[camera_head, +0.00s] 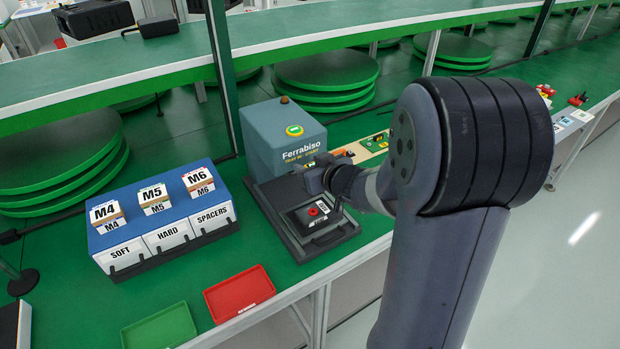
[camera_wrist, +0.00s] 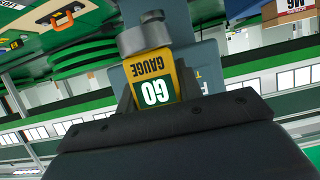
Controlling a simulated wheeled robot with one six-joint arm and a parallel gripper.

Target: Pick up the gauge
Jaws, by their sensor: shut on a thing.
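The gauge (camera_wrist: 155,88) is yellow and green, with "GO GAUGE" lettering that appears upside down in the wrist view. A grey rounded metal part (camera_wrist: 145,39) shows at its far end. My gripper (camera_head: 318,174) is shut on the gauge, with blue-grey fingers at its sides in the wrist view. In the head view my gripper is above the dark tray (camera_head: 283,222) in front of the grey-blue "Ferrabiso" box (camera_head: 262,150).
A black device with a red button (camera_head: 317,209) sits on the dark tray. A blue bin rack (camera_head: 137,188) labelled M4, M5 and M6 stands left. A red tray (camera_head: 239,293) and green tray (camera_head: 160,328) lie in front. A dark post (camera_head: 222,85) rises behind.

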